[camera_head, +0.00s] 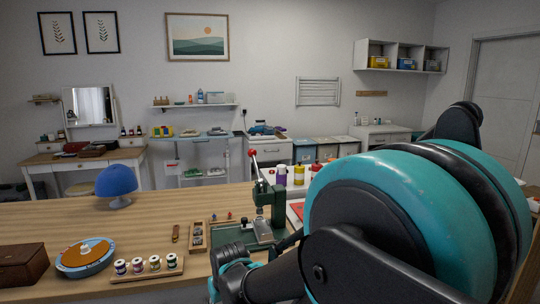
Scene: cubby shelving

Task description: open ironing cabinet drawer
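A white cabinet (278,151) stands against the back wall, beyond the long table, with a blue object on its top that could be an iron. A second white cabinet (380,137) stands farther right under the cubby shelf. I cannot tell which is the ironing cabinet, and their drawer fronts are small and partly hidden. My arm fills the lower right. A dark jointed part at its lower left seems to be my gripper (232,257), near the table's front side and far from both cabinets. Its fingers are not clear.
A wooden table (150,215) spans the front, carrying a blue dome (117,183), a green press (266,205), a spool rack (146,268) and a brown box (22,264). Grey bins (327,149) stand between the cabinets. The cubby shelf (400,56) hangs at upper right.

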